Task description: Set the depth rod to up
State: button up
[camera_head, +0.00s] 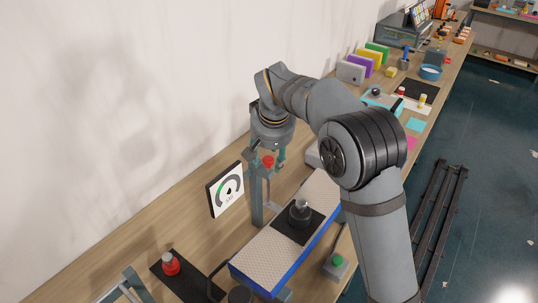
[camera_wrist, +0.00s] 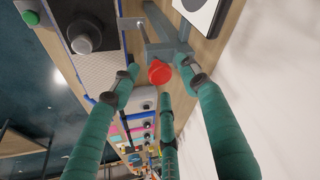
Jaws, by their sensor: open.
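My gripper (camera_head: 277,160) is over the stand's top, pointing down, partly hidden by my wrist. In the wrist view, the red knob (camera_wrist: 160,73) lies between the green fingertips of my open gripper (camera_wrist: 163,84). The fingers are spread around it, and I cannot tell whether any touches it. The grey stand (camera_wrist: 167,46) shows beyond.
A white gauge panel (camera_head: 228,190) stands left of the post. A dark round knob on a black plate (camera_head: 300,212) sits on the track (camera_head: 262,257). A red knob (camera_head: 170,264) is front left, and a green button box (camera_head: 336,264) is right. Coloured blocks stand farther back.

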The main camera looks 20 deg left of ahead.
jog(key=shift+s+a, duration=0.1)
jog(key=shift+s, duration=0.05)
jog(key=shift+c, duration=0.4)
jog(key=shift+c, duration=1.2)
jog(key=c, duration=0.8)
jog(key=shift+r, duration=0.15)
grip_shut()
